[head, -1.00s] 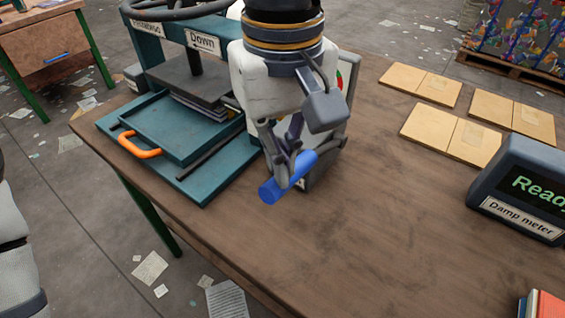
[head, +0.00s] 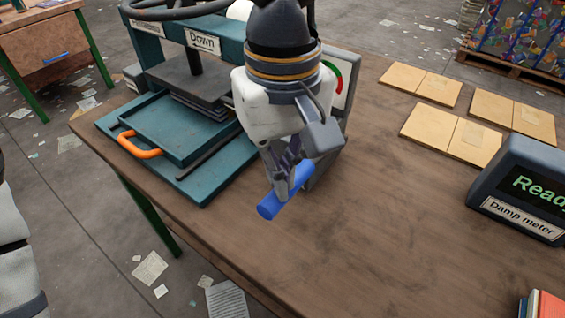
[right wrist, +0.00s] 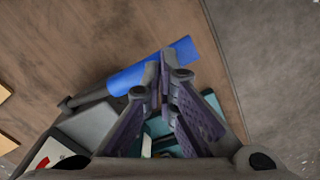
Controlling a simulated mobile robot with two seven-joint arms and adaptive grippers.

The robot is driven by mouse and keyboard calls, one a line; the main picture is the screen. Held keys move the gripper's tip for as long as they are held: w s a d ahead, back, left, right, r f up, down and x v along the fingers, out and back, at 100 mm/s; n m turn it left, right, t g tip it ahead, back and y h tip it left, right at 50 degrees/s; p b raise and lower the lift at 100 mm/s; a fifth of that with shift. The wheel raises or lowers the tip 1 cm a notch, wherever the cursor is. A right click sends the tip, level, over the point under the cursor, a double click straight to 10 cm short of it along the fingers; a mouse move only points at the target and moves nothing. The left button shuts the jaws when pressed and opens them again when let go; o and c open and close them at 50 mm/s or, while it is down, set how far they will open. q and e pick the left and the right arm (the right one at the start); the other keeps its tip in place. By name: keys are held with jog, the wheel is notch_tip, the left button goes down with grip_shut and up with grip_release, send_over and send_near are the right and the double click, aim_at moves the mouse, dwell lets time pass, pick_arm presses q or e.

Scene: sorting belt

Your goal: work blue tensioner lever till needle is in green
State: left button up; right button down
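The blue tensioner lever (head: 272,207) is a blue cylinder handle slanting up to the right beside a grey gauge box (head: 343,108). The lever also shows in the right wrist view (right wrist: 135,76), on a dark rod. My right gripper (head: 284,184) is at the lever, fingers together. In the right wrist view its fingertips (right wrist: 163,62) meet over the handle, with blue showing on both sides; they are not around it. The dial (head: 337,84) shows green and red, partly behind my arm. I cannot make out the needle. My left gripper is not in view.
A teal press (head: 214,157) with an orange handle (head: 139,146) stands left of my right gripper. A damp meter (head: 519,188) reads "Ready" at the right. Several tan boards (head: 452,134) lie at the back right. The middle of the table (head: 390,220) is clear.

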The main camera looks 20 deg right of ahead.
jog(key=shift+f, duration=0.35)
notch_tip(320, 180, up, 11)
jog(key=shift+f, duration=0.15)
dwell(0.6)
dwell(1.2)
